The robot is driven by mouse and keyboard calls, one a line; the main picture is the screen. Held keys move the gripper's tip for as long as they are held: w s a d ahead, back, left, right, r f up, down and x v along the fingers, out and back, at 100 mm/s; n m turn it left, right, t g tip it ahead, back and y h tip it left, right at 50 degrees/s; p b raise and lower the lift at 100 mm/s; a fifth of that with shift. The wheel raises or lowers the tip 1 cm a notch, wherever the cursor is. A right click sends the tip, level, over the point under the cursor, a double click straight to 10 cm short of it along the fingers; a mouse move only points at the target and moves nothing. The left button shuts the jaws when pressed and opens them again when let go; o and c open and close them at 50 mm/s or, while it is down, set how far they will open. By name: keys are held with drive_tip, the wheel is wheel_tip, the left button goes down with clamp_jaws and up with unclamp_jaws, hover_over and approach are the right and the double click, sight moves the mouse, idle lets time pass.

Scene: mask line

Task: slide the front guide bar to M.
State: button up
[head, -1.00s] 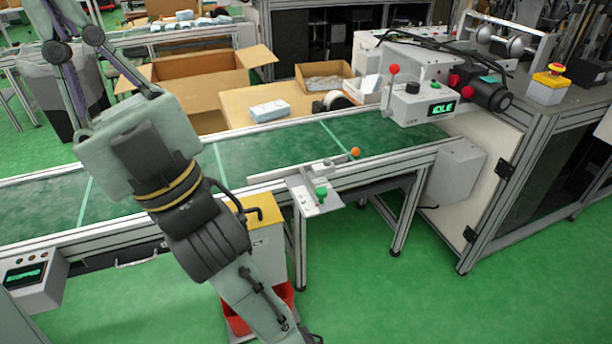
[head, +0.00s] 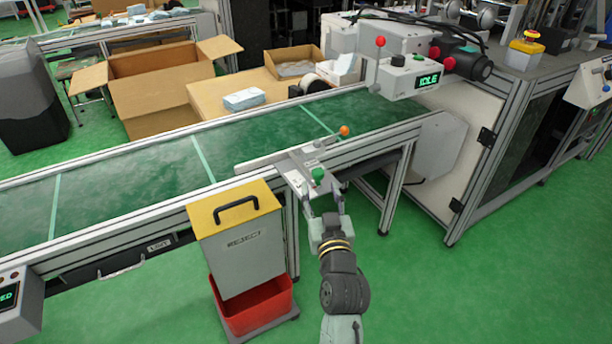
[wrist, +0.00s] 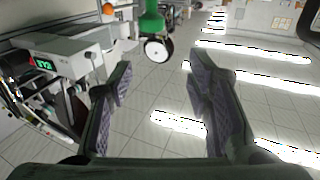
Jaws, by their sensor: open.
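The front guide bar (head: 262,163) is a light grey bar along the near edge of the green conveyor. Its pale bracket plate (head: 296,184) juts out from the near rail and carries a green knob (head: 318,174). An orange ball (head: 344,131) stands by the bar's right end. Any letter marks, including M, are too small to read. My gripper (head: 323,200) is open and empty, just below and in front of the knob. In the wrist view the open fingers (wrist: 161,66) frame the green knob (wrist: 152,22), which lies ahead of the fingertips and apart from them.
A yellow-topped bin (head: 237,235) with a red tray (head: 252,304) stands left of my arm. A conveyor leg stands to the right. The machine with its IDLE display (head: 429,82) and a red-ball lever (head: 380,42) is at the back right. Green floor is clear at front right.

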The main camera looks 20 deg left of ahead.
sight(319, 176)
drive_tip(key=shift+g, duration=0.3)
drive_tip(key=x, duration=0.3)
drive_tip(key=f+p+x, duration=0.1)
drive_tip(key=x, duration=0.3)
drive_tip(key=d+f+p+x, duration=0.1)
drive_tip(key=x, duration=0.2)
drive_tip(key=shift+w+a, duration=0.1)
drive_tip(key=shift+w, duration=0.35)
clamp_jaws()
